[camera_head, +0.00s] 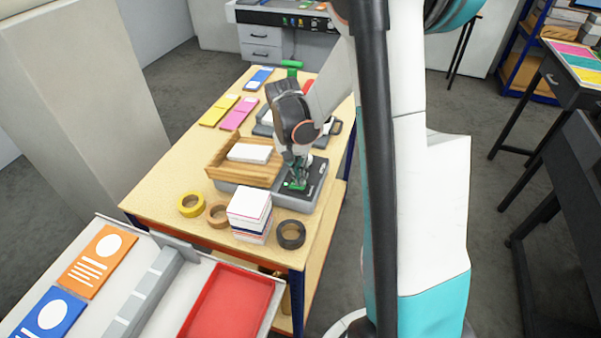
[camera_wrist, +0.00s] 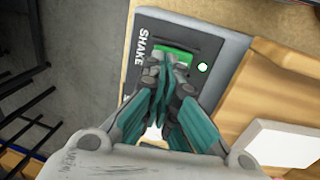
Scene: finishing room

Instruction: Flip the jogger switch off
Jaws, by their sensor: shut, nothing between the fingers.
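The jogger (camera_head: 239,183) is a wooden tray on a grey base on the bench, with a white paper stack (camera_head: 249,153) in it. Its dark control panel (camera_head: 312,181) sits at the right. In the wrist view the panel (camera_wrist: 146,27) bears the word SHAKE, a green switch (camera_wrist: 172,60) and a lit pale green lamp (camera_wrist: 203,67). My gripper (camera_head: 298,184) points down over the panel. It also shows in the wrist view (camera_wrist: 170,66), its fingers closed together with nothing between them, tips at the switch. The fingers hide part of the switch; contact cannot be told.
Tape rolls (camera_head: 191,205) and a stack of pads (camera_head: 249,214) stand at the near end of the bench (camera_head: 150,194). Coloured cards (camera_head: 219,110) lie at the far left. A red tray (camera_head: 228,304) lies on the nearer table. Bare bench shows left of the jogger.

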